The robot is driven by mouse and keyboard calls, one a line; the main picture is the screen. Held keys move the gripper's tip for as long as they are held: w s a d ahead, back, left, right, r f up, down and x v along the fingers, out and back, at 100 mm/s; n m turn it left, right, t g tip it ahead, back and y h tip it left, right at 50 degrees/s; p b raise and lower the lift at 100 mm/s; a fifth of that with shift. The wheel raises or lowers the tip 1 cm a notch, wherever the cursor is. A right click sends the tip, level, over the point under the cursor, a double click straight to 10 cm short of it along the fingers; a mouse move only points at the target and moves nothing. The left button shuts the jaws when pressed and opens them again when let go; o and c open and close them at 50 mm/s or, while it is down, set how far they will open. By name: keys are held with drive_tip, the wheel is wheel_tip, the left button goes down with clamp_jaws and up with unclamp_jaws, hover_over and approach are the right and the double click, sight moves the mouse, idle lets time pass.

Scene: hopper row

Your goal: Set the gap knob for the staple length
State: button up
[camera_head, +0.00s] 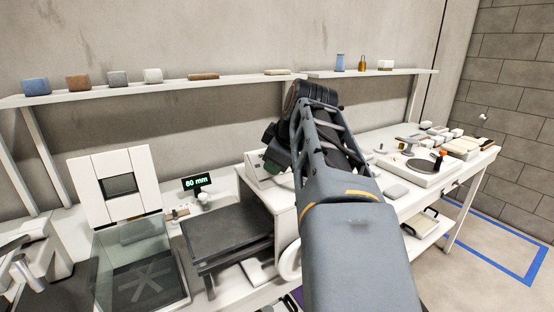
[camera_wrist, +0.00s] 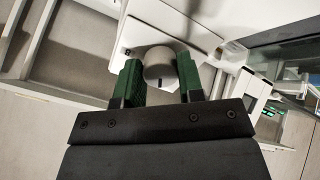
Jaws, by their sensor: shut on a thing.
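In the wrist view a round grey knob (camera_wrist: 160,61) sits on a white panel (camera_wrist: 143,36). The two green fingers of my gripper (camera_wrist: 159,76) stand on either side of it and are shut on it. A dark mark shows at the knob's near edge. In the head view my arm hides the knob, and only a little of my gripper (camera_head: 272,160) shows at the white sloped housing (camera_head: 256,172). A small black display (camera_head: 197,183) left of the housing reads "80 mm" in green.
A clear-walled bin with a raised white lid (camera_head: 120,187) stands at left, beside a dark flat tray (camera_head: 225,240). A wall shelf (camera_head: 160,90) holds several small blocks above. At right, a white turntable-like unit (camera_head: 418,165) and small white pieces lie on the bench.

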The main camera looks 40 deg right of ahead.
idle(0.4)
drive_tip(key=o, duration=0.9)
drive_tip(key=p+v, duration=0.2)
drive_tip(key=v, duration=1.1)
drive_tip(key=shift+s+r, duration=0.25)
drive_tip(key=shift+s, duration=0.1)
drive_tip(key=shift+s, duration=0.1)
